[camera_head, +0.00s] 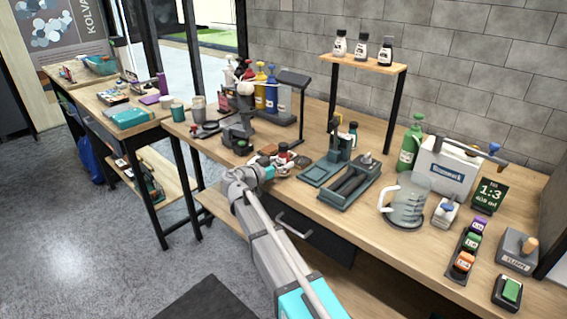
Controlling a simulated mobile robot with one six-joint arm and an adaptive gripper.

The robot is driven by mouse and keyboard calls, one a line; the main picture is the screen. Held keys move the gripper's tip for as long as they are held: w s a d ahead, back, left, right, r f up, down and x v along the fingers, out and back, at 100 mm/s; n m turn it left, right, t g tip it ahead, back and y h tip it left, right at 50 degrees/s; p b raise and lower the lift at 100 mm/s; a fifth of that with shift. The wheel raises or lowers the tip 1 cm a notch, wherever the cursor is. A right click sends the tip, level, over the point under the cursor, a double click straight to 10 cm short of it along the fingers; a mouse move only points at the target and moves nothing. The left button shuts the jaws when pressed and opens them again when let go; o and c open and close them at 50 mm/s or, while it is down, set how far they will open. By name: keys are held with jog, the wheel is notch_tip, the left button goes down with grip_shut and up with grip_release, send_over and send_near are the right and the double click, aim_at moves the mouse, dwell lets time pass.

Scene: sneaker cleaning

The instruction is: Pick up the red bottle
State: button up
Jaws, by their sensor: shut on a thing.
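My gripper (279,163) is low over the middle of the workbench, small and partly hidden by its own wrist. More bottles with coloured tops stand in a rack at the back left, including a yellow bottle (260,90) and a blue bottle (271,93).
A dark green tray (352,184) is right of my gripper. A clear jug (405,205), a green bottle (409,147) and a white box (444,170) stand farther right. A raised shelf (365,61) holds three small bottles. A dark device (238,135) is left of my gripper.

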jog(key=shift+r+p, duration=0.35)
jog(key=shift+r, duration=0.35)
jog(key=s+a+r+p, duration=0.2)
jog(key=s+r+p, duration=0.3)
jog(key=s, duration=0.1)
jog(key=s+a+r+p, duration=0.2)
jog(key=s+r+p, duration=0.3)
jog(key=s, duration=0.2)
jog(key=shift+a, duration=0.4)
jog(key=shift+s, duration=0.1)
notch_tip(320, 180, up, 9)
jog(key=p, duration=0.8)
jog(key=shift+f+p, duration=0.2)
jog(key=shift+p, duration=0.1)
